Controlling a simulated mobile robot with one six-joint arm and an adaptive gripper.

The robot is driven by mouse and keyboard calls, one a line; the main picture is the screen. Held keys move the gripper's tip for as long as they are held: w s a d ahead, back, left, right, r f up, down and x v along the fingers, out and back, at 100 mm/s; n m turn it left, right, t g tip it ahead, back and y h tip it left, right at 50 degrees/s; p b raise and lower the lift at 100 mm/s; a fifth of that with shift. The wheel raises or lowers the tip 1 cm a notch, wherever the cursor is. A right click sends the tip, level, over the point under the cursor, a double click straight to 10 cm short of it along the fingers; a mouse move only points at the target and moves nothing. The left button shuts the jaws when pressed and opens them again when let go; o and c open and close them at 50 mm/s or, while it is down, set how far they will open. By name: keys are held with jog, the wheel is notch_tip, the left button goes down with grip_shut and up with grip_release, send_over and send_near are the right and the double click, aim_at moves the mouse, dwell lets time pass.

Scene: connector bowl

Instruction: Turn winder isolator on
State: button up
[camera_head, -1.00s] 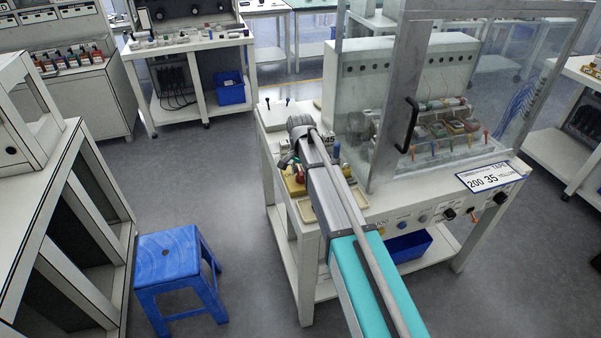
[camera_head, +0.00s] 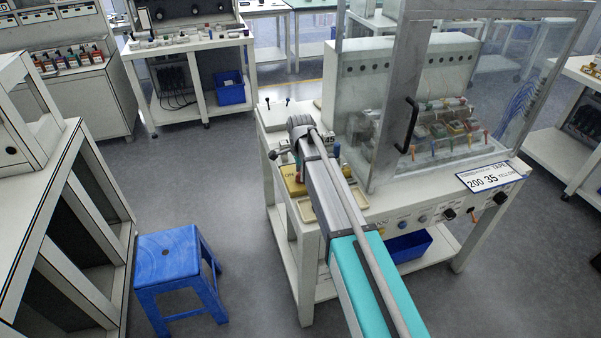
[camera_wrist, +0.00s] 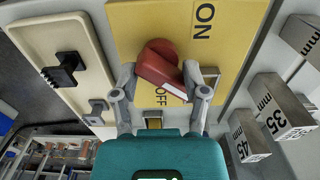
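The winder isolator is a red rotary handle (camera_wrist: 160,68) on a yellow plate (camera_wrist: 134,22) marked ON and OFF, seen in the wrist view. The handle lies tilted, its white-striped end at lower right beside the word OFF. My gripper (camera_wrist: 160,78) has one finger on each side of the handle. The right finger is against or very near it; a small gap seems to show at the left finger. Firm contact cannot be told. In the head view the yellow plate (camera_head: 292,185) shows at the bench's left end, the handle largely hidden by my arm.
Grey blocks marked 35 (camera_wrist: 281,106) and 45 (camera_wrist: 247,136) stand right of the plate in the wrist view. A cream panel with a black switch (camera_wrist: 64,68) lies left. A clear-guarded machine (camera_head: 440,110) stands right of my arm. A blue stool (camera_head: 180,270) stands on the floor at left.

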jog(key=shift+r+p, duration=7.15)
jog(key=shift+p, duration=0.05)
jog(key=s+d+f+n+b, duration=0.1)
jog(key=s+d+n, duration=0.5)
jog(key=s, duration=0.5)
jog(key=s+d+f+n+b, duration=0.2)
jog(key=s+d+n, duration=0.4)
jog(key=s+d, duration=0.4)
jog(key=shift+s+d+f+n+b, duration=0.3)
jog(key=shift+s+n, duration=0.1)
jog(key=shift+s, duration=0.4)
jog(key=shift+w, duration=0.1)
notch_tip(320, 180, up, 3)
jog(key=m+p, duration=0.3)
jog(key=m, duration=0.1)
send_over(300, 172)
jog(key=shift+f, duration=0.15)
notch_tip(300, 172, down, 13)
jog(key=b, duration=1.3)
jog(key=shift+f+b, duration=0.2)
jog(key=shift+b, duration=0.2)
